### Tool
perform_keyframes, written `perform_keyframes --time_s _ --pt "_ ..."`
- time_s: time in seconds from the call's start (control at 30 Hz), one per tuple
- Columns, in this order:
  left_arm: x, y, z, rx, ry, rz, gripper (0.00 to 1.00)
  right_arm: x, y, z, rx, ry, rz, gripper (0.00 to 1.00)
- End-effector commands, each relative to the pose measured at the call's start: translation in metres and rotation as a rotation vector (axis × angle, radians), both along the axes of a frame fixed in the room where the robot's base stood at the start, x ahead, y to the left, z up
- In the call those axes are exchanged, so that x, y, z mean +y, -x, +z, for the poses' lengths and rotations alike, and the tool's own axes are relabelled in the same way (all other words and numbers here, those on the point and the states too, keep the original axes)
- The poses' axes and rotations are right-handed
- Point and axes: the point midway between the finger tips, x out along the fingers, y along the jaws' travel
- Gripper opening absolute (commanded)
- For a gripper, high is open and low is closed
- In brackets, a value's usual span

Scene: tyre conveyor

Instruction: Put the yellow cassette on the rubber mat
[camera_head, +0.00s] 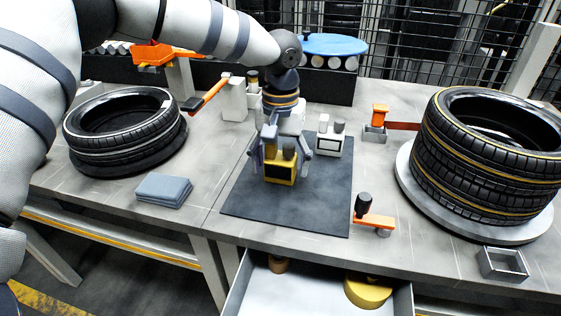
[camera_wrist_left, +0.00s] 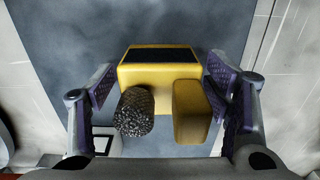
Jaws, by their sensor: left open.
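The yellow cassette (camera_head: 280,170) has a dark front panel and stands on the dark rubber mat (camera_head: 245,205). It also shows in the left wrist view (camera_wrist_left: 160,64), with a dark knurled knob and a yellow block on it. My left gripper (camera_head: 284,155) is above and around the cassette, one finger to each side. In the left wrist view the purple finger pads (camera_wrist_left: 162,92) are open, with gaps to the cassette on both sides. My right gripper is not in view.
A white cassette (camera_head: 329,143) stands at the mat's back right. An orange-handled clamp (camera_head: 373,220) sits at the mat's right edge. Stacked tyres (camera_head: 470,165) stand right, another tyre (camera_head: 125,130) left. Folded grey cloths (camera_head: 164,190) lie left of the mat. An open drawer (camera_head: 315,295) is below.

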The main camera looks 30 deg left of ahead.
Motion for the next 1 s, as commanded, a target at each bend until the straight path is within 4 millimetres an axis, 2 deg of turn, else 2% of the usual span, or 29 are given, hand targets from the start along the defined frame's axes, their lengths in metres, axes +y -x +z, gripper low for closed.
perform_keyframes --time_s 0.13,0.4,0.5,0.63,1.0 --pt "0.000 -0.001 0.027 -0.007 0.002 0.001 0.71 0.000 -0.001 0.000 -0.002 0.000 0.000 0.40" --pt "0.000 -0.001 0.098 -0.003 0.001 0.001 0.71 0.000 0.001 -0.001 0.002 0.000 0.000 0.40" --pt "0.000 -0.001 0.113 -0.001 0.001 0.001 0.71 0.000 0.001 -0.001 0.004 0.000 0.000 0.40" --pt "0.000 0.000 0.122 -0.001 0.001 0.000 0.71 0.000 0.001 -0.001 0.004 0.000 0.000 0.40" --pt "0.000 0.000 0.122 0.000 0.000 0.000 0.71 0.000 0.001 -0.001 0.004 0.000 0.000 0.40"
